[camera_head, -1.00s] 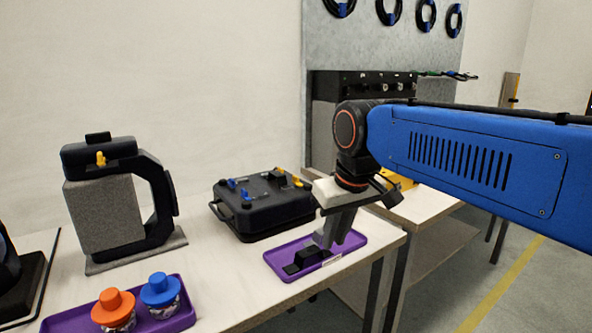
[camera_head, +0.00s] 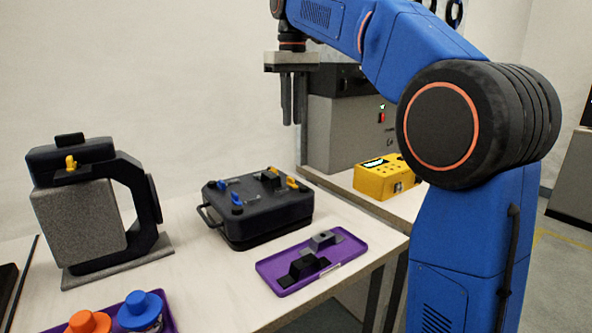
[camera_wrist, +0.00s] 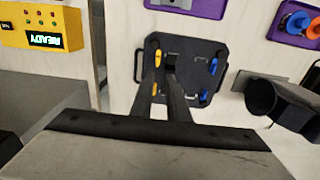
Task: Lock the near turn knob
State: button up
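A black case (camera_head: 262,218) with turn knobs on its lid stands on the white table. Two blue knobs (camera_head: 236,199) are on its left side and two yellow knobs (camera_head: 291,183) on its right. The case also shows in the wrist view (camera_wrist: 186,52), with yellow knobs (camera_wrist: 158,58) left and blue knobs (camera_wrist: 213,67) right. The floodlight has another yellow knob (camera_head: 70,162). My gripper (camera_head: 294,122) is raised above and behind the case, fingers pointing down, a gap between them, empty. In the wrist view the fingers partly cover the lid's yellow side.
A purple tray (camera_head: 262,268) right of the case holds a grey piece (camera_head: 323,241) and a black piece (camera_head: 303,266). A floodlight (camera_head: 80,221) stands left. Another tray with orange and blue-capped jars (camera_head: 140,308) lies front left. A yellow box (camera_head: 382,176) sits behind right.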

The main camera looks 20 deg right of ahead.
aim_at(292, 182)
jog(key=f, duration=0.5)
jog(key=w+f, duration=0.1)
jog(key=f, duration=0.5)
jog(key=w+f, duration=0.1)
jog(key=f, duration=0.4)
jog(key=shift+f, duration=0.35)
grip_shut()
